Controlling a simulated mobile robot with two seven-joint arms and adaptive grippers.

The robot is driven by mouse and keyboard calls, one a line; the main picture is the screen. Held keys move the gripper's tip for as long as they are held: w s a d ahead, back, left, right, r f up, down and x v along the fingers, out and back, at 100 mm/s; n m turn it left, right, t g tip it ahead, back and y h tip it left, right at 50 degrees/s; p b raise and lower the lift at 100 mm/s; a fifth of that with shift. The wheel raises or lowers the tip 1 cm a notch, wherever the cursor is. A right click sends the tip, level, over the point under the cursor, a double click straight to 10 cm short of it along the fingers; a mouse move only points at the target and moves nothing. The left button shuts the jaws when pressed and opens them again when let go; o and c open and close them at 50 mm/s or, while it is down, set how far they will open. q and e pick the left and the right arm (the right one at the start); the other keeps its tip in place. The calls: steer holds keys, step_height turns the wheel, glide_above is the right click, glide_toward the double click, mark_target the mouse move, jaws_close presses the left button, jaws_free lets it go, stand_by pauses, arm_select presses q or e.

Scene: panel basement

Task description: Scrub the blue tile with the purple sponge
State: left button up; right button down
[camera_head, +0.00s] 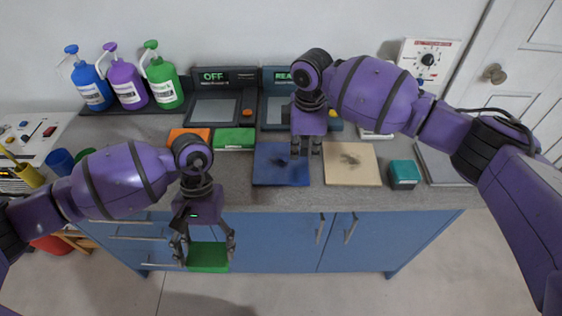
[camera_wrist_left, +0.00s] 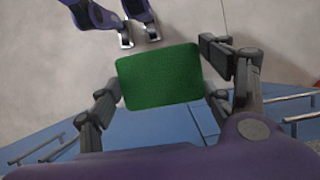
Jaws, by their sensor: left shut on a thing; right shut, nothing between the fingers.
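My left gripper (camera_head: 206,245) is shut on a green rectangular sponge (camera_head: 208,257), held in front of the counter over the floor. In the left wrist view the green sponge (camera_wrist_left: 160,76) lies flat between the fingers. No purple face shows on it, and I see no purple sponge elsewhere. The blue tile (camera_head: 270,165) lies flat on the counter and bears dark smudges. My right gripper (camera_head: 305,152) is shut and empty, pointing down over the tile's right rear part. I cannot tell whether it touches the tile.
A beige tile (camera_head: 352,175) with a dark stain lies right of the blue one. A teal box (camera_head: 404,174) stands further right. An orange block (camera_head: 188,134) and another green block (camera_head: 234,138) lie behind.

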arm_select(q)
steer(key=shift+t, duration=0.4)
steer(key=shift+p+v, duration=0.95)
steer(key=shift+v, duration=1.55)
arm_select(e)
steer(key=shift+r, duration=2.15)
arm_select(q)
steer(key=shift+s, duration=0.15)
arm_select(e)
steer(key=shift+f, duration=0.1)
